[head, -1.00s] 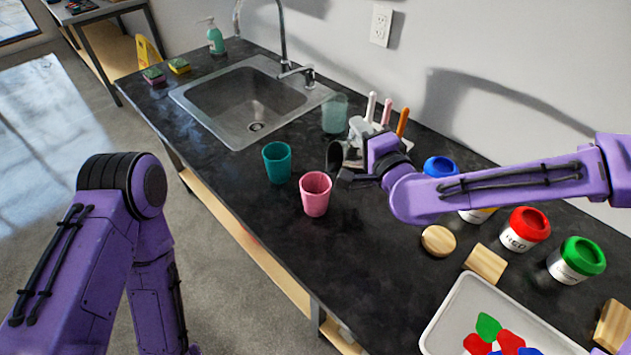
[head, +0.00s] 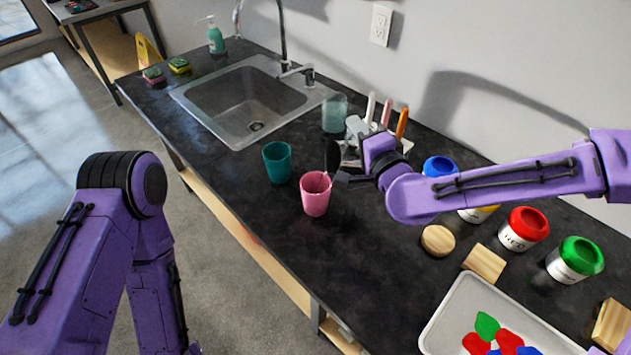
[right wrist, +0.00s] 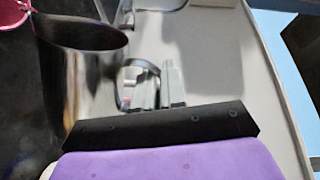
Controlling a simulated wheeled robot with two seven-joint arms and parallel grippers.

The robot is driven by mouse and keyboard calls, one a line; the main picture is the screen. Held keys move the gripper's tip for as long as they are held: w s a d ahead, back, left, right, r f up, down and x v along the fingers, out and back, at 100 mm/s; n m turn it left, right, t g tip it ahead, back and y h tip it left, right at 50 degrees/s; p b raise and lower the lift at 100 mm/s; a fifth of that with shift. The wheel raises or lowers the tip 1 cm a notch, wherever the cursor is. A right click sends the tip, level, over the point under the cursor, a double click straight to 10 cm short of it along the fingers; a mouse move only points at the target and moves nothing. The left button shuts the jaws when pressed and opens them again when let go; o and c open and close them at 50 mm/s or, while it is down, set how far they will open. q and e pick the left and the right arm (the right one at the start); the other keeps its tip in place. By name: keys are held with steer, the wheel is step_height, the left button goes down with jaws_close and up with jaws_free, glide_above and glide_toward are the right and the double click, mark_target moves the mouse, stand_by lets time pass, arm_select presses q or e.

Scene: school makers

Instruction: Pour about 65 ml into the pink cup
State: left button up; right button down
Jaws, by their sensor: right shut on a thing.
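The pink cup (head: 315,198) stands upright on the dark counter, to the right of a teal cup (head: 277,163). My right gripper (head: 352,172) is shut on the handle of a metal pitcher. The pitcher (head: 332,156) looks dark and tilted in the head view, just above and beside the pink cup's right rim. In the right wrist view the shiny pitcher (right wrist: 85,80) fills the left, with part of the pink cup (right wrist: 10,13) at the corner. I cannot tell the level in either vessel. My left arm shows, but its gripper is out of view.
A sink (head: 250,100) lies behind the cups. A pale green cup (head: 335,115) and a tool holder (head: 352,150) stand near the wall. Paint jars (head: 524,230), wooden pieces (head: 438,240) and a white tray (head: 448,318) lie at the right. Counter in front of the pink cup is clear.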

steer(key=shift+s+a+r, duration=0.1)
steer(key=shift+a+r, duration=0.05)
steer(key=shift+a, duration=0.1)
steer(key=shift+d, duration=0.25)
steer(key=d+f+m+b, duration=0.2)
steer(key=f+b, duration=0.1)
steer(key=shift+w, duration=0.4)
steer(key=shift+d+r+m, duration=0.15)
steer(key=shift+d+m, duration=0.15)
steer(key=shift+m, duration=0.3)
steer(key=shift+w+d, duration=0.25)
steer(key=shift+d, duration=0.05)
steer(key=shift+w+d+f+m+b, duration=0.1)
steer(key=shift+d+f+m+b, duration=0.2)
steer(key=shift+f+m+b, duration=0.75)
steer(key=shift+r, duration=0.15)
steer(key=shift+w+d, duration=0.1)
steer(key=shift+d, duration=0.1)
